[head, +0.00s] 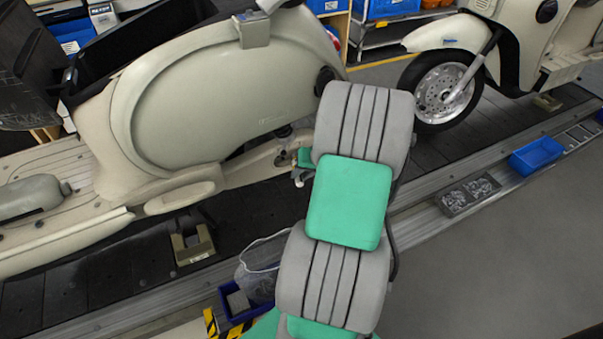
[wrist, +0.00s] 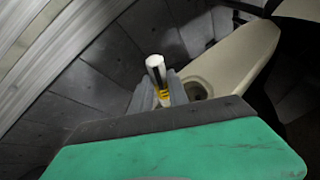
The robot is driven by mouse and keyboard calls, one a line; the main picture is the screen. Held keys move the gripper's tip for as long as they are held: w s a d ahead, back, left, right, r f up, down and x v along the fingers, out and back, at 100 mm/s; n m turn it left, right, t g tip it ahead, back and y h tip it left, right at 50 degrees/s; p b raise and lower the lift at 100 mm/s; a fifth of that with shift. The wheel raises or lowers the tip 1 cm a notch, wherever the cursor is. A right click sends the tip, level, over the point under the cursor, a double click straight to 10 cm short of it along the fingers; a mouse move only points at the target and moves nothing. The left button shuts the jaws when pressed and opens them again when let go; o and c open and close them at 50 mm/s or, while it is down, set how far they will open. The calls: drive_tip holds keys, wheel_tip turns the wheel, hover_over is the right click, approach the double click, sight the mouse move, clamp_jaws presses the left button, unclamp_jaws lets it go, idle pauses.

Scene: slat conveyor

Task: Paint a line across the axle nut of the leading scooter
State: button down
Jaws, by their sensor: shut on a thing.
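The cream scooter (head: 215,90) at the left of the head view faces left, ahead of the other. Its rear wheel area is largely hidden behind my arm. My gripper (wrist: 160,94) is shut on a white paint marker (wrist: 156,68) with a yellow band and dark tip end, seen in the wrist view. Beside the fingers, to the right, is a cream swingarm end (wrist: 235,60) with a dark round recess (wrist: 195,92), partly covered by a finger. I cannot make out the axle nut clearly or whether the marker touches anything.
A second cream scooter (head: 530,45) stands behind on the dark slat conveyor (head: 110,265). An olive support block (head: 192,245) sits on the slats. A blue bin (head: 535,156) and a grey parts tray (head: 468,195) lie along the near rail. Grey floor at right is clear.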

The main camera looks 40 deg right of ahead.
drive_tip(key=shift+a, duration=0.1)
idle(0.3)
drive_tip(key=shift+s+a+p, duration=0.25)
drive_tip(key=shift+s+a, duration=0.05)
drive_tip(key=shift+s, duration=0.65)
drive_tip(key=shift+s+a+p, duration=0.25)
drive_tip(key=shift+s, duration=0.7)
drive_tip(key=shift+s+a+p, duration=0.25)
drive_tip(key=shift+s+a, duration=0.05)
drive_tip(key=shift+s, duration=0.65)
